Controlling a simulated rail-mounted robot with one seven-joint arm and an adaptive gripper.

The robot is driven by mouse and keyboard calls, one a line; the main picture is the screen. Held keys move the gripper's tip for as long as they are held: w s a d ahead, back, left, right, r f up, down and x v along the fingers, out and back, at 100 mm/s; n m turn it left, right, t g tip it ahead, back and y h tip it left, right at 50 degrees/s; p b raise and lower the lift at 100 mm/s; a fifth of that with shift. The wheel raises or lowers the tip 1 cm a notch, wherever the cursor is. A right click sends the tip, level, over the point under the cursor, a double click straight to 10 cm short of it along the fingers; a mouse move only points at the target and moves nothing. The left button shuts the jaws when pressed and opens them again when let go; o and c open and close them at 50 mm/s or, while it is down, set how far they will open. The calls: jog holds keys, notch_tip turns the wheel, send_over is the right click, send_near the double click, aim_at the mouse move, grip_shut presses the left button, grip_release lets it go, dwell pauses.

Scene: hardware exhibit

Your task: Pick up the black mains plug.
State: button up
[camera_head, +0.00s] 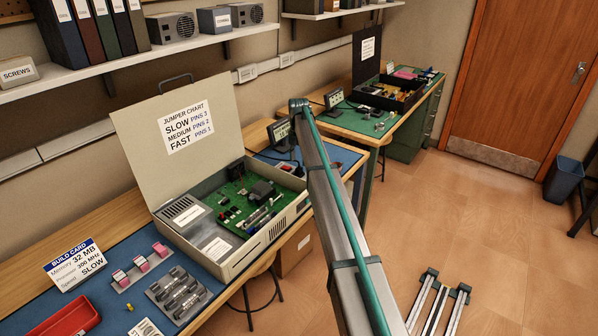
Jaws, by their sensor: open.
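I cannot pick out the black mains plug for certain. A thin dark cable (268,156) runs over the blue mat behind the open computer case, and its ends are not clear. Small dark and red items (288,168) lie near it, too small to name. The beige computer case (262,250) stands open on the near bench, with a green circuit board (232,206) inside. My gripper is not in view. A grey beam with a teal hose, likely part of my arm, crosses the middle and hides part of the bench's right end.
Wall shelves (215,38) hang above the near bench (92,217). The raised case lid (172,135) blocks the view behind it. A red tray (72,318) sits at front left. A second green bench (366,122) holds a black open case (390,98). The floor (500,215) at right is mostly clear.

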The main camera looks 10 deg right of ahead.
aim_at(299, 168)
notch_tip(299, 168, down, 4)
jog(key=shift+w+f+p, duration=0.1)
jog(key=shift+p, duration=0.6)
jog(key=c, duration=0.9)
jog(key=shift+c, duration=0.2)
jog(key=shift+r, duration=0.7)
jog(key=s+r+b, duration=0.5)
jog(key=s+r, duration=0.6)
jog(key=s, duration=0.3)
jog(key=shift+a+r, duration=0.25)
jog(key=shift+r, duration=0.05)
